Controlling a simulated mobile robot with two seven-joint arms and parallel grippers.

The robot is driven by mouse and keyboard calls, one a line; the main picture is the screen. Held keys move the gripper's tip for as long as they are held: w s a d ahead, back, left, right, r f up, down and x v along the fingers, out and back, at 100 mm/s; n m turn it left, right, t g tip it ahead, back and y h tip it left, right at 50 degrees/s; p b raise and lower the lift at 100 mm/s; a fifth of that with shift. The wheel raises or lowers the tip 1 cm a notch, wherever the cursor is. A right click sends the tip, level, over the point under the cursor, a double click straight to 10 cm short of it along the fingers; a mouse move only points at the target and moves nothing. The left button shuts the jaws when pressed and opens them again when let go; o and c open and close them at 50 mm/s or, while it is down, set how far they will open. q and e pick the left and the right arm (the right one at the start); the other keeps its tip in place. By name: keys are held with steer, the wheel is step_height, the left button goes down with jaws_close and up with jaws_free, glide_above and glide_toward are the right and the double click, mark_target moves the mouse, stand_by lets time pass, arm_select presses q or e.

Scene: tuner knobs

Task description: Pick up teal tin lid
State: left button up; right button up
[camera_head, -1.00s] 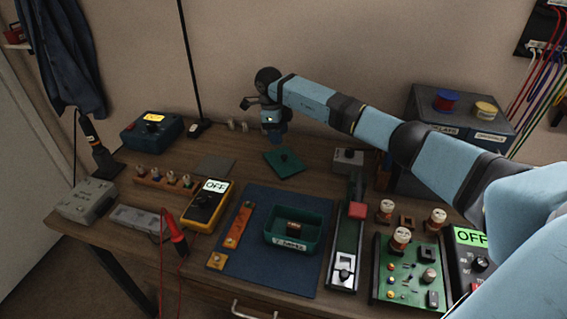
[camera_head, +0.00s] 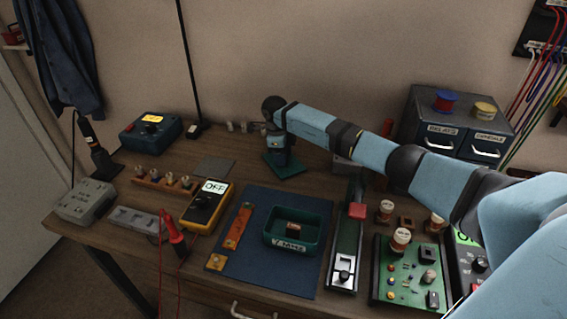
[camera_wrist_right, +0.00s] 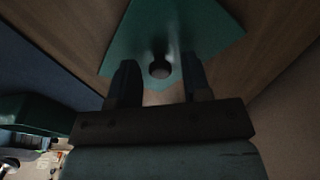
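The teal tin lid (camera_head: 293,171) lies flat on the bench near the back. It is a square plate, partly hidden behind my right gripper in the head view. In the right wrist view the lid (camera_wrist_right: 205,30) shows with a dark round knob (camera_wrist_right: 160,69) on it. My right gripper (camera_head: 281,160) points down at the lid. In the wrist view its two fingers (camera_wrist_right: 160,78) stand apart, one on each side of the knob, with gaps showing. My left gripper is not in view.
An open teal tin (camera_head: 271,246) holding a small brown part stands on the blue mat (camera_head: 240,273). A yellow meter (camera_head: 206,205) is left of the mat. A grey drawer cabinet (camera_head: 410,124) stands at the right. A flat grey plate (camera_head: 214,168) lies left of the lid.

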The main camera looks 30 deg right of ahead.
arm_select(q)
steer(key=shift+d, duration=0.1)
arm_select(e)
jaws_close()
steer(key=shift+r, duration=0.1)
